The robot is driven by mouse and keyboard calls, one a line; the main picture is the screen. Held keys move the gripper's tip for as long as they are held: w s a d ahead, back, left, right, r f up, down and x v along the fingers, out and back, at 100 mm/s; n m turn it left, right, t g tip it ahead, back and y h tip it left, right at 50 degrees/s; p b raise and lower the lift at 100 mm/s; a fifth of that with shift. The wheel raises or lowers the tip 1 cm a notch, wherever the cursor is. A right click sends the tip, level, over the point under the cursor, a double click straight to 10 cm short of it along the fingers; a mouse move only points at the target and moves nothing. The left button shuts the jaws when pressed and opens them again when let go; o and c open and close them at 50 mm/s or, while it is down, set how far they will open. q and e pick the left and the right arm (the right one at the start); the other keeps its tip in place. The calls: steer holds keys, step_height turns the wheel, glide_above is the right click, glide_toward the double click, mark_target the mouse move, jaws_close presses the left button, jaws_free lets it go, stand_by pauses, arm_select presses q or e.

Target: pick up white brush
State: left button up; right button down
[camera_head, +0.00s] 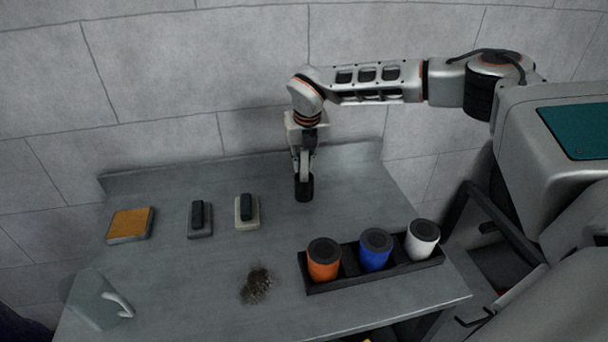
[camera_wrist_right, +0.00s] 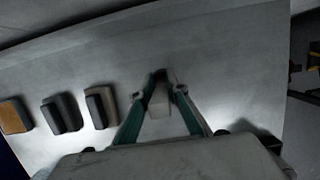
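The white brush (camera_head: 304,168) stands upright under my right gripper, a narrow pale handle over a dark base, toward the back of the grey table (camera_head: 200,290). In the right wrist view its pale handle (camera_wrist_right: 159,100) lies between the green-lined fingers. My right gripper (camera_head: 303,158) points down from above, and its fingers close in on the handle from both sides; in the right wrist view the gripper (camera_wrist_right: 161,88) looks shut on it. Whether the base touches the table is hard to tell. My left gripper is not in view.
Left of the brush lie a cream block with a black grip (camera_head: 241,221), a grey one (camera_head: 193,230) and an orange-topped pad (camera_head: 130,224). A black rack (camera_head: 318,287) holds orange, blue and white canisters. Dark debris (camera_head: 257,285) and a clear handled item (camera_head: 95,300) are nearer the front.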

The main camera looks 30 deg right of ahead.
steer(key=shift+r, duration=0.15)
step_height(320, 180, up, 20)
stand_by(0.9)
stand_by(2.4)
